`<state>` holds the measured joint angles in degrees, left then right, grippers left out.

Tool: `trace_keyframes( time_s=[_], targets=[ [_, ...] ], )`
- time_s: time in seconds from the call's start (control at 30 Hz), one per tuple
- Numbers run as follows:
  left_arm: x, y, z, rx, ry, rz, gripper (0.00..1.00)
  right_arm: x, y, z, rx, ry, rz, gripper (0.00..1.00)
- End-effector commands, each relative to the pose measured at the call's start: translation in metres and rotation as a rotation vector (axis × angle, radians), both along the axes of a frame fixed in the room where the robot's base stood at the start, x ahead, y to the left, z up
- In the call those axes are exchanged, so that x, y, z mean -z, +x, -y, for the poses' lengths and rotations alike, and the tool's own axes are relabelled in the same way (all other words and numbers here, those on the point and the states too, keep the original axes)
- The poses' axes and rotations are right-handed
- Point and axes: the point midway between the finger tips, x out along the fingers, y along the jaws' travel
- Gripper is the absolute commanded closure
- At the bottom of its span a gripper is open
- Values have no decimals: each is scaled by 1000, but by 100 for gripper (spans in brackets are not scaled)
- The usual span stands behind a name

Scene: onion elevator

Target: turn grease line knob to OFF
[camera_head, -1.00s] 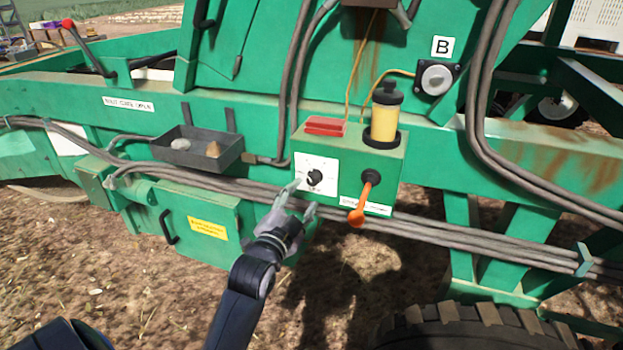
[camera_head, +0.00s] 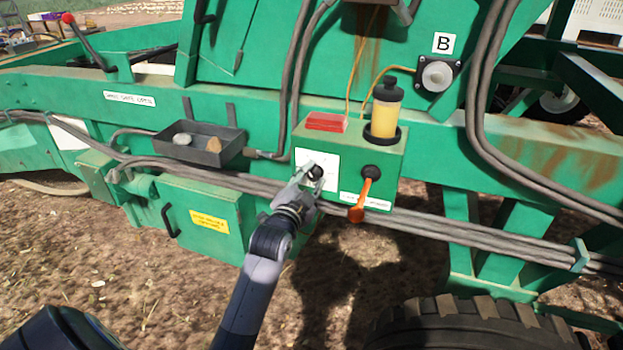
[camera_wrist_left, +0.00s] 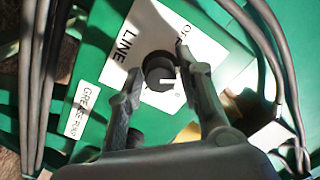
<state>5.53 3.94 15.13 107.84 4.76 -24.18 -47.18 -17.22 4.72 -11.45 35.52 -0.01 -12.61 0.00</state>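The grease line knob (camera_wrist_left: 160,72) is a round black dial with a white pointer mark, on a white label plate (camera_wrist_left: 205,45) reading "LINE" and partly covered lettering. In the head view the knob (camera_head: 314,172) is on the front of a green box (camera_head: 345,155), partly hidden by my left gripper (camera_head: 311,174). In the wrist view my left gripper (camera_wrist_left: 158,62) is open, with one finger on each side of the knob. A gap shows beside the left finger; whether the right finger touches the knob I cannot tell. The right gripper is not in view.
An orange lever (camera_head: 362,200) hangs just right of the knob plate. A yellow reservoir (camera_head: 385,118) and a red block (camera_head: 327,122) sit on the box. A dark tray (camera_head: 200,157) is to the left. Grey hoses (camera_head: 440,235) run below the box.

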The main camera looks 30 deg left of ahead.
Motion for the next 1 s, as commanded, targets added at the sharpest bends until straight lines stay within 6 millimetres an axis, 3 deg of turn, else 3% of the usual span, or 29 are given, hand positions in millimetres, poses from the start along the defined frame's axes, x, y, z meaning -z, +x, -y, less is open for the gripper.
trace_keyframes(
  time_s=[0.47, 0.77, 1.0],
  targets=[
    [0, 0, 0, 1, 0, -1, 100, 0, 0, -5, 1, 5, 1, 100],
    [0, 0, 0, 1, -30, 5, 100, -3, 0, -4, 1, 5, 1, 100],
    [-1, 0, 0, -1, -152, 33, 100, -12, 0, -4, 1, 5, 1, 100]
  ],
)
